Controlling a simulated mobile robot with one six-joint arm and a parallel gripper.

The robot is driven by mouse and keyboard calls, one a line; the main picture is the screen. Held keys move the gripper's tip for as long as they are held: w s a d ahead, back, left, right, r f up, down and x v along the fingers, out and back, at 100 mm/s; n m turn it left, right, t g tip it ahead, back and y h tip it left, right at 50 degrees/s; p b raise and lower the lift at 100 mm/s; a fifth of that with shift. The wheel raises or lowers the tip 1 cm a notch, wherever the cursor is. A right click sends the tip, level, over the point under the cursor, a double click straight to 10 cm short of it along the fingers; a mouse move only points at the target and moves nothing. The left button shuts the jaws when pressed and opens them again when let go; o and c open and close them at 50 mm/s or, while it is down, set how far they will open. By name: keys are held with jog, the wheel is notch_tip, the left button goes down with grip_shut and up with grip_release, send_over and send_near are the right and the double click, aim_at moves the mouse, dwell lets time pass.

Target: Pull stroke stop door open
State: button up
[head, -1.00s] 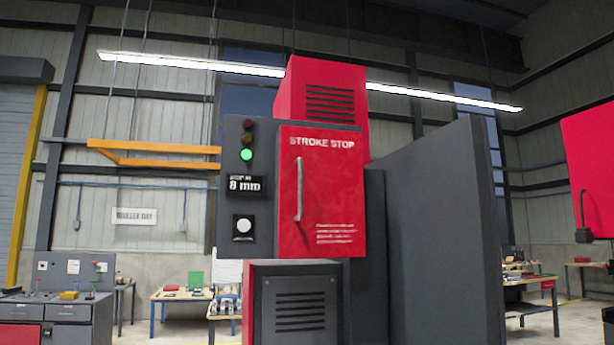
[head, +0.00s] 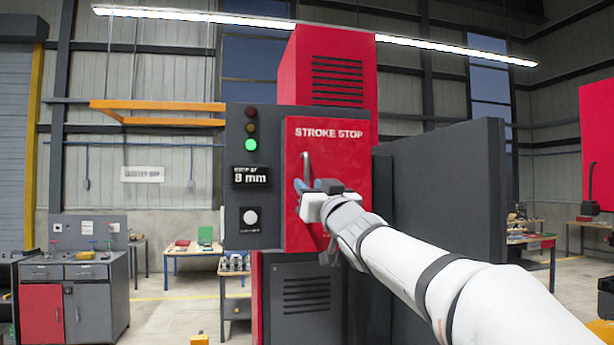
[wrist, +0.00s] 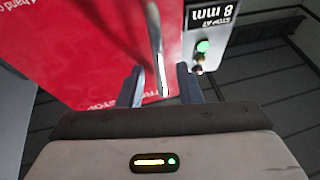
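The red STROKE STOP door (head: 345,165) on the machine is closed, as far as I can see. Its upright metal handle (head: 306,160) shows above my gripper; the lower part is hidden by the gripper. My gripper (head: 310,186) is at the handle's middle or lower part. In the wrist view, the handle (wrist: 156,40) comes down between the two fingers of my gripper (wrist: 158,85). The fingers are apart, with a visible gap on each side of the handle.
Left of the door, a dark panel (head: 238,195) carries a lit green lamp (head: 251,145), an 8 mm display (head: 251,176) and a white button (head: 250,217). A tall grey panel (head: 445,190) stands to the right. A grey workbench (head: 85,270) stands at far left.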

jog(key=shift+p+x, duration=0.4)
jog(key=shift+x, duration=1.05)
jog(key=shift+c, duration=0.3)
grip_shut()
